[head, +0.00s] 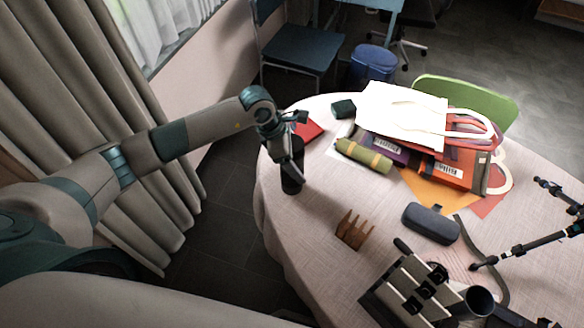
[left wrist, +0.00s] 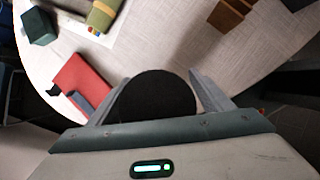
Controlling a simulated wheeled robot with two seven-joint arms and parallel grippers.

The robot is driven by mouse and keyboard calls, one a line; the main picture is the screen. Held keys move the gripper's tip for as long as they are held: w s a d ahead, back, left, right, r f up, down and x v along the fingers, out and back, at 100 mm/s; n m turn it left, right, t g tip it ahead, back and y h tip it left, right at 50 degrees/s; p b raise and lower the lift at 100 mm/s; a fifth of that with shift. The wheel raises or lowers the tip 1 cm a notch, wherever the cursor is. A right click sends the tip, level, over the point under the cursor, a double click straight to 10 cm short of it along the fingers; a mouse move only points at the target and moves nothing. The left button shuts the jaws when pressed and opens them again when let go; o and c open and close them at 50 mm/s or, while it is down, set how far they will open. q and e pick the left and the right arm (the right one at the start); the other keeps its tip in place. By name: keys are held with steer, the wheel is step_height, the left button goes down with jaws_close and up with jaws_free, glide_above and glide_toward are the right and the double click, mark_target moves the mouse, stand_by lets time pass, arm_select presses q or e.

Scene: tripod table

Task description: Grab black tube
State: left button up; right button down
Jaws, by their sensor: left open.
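The black tube (head: 291,182) stands upright near the left edge of the round table in the head view. My left gripper (head: 293,160) is at the tube, with its arm coming in from the left, and covers part of it. In the left wrist view the tube's round dark end (left wrist: 155,97) lies between the two open fingers, one on each side. I cannot tell whether either finger touches it. The lower part of the tube is hidden in the wrist view. My right gripper is not in view.
A red item (head: 308,130) lies close behind the tube. A green roll (head: 364,155) and bags (head: 403,108) lie farther back. Bare tablecloth surrounds the tube's right side.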

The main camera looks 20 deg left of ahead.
arm_select(q)
steer(key=shift+c, duration=0.2)
steer(key=c, duration=1.3)
steer(key=shift+c, duration=0.2)
steer(key=shift+w+r, duration=0.1)
steer(key=shift+r, duration=0.05)
steer(key=shift+r+b, duration=0.6)
steer(key=shift+b, duration=0.05)
step_height(320, 180, up, 2)
steer(key=shift+r+b, duration=0.2)
steer(key=shift+b, duration=0.6)
steer(key=s+d+r+b, duration=0.4)
steer(key=s+d+r, duration=0.3)
steer(key=s, duration=0.2)
steer(key=shift+d, duration=0.35)
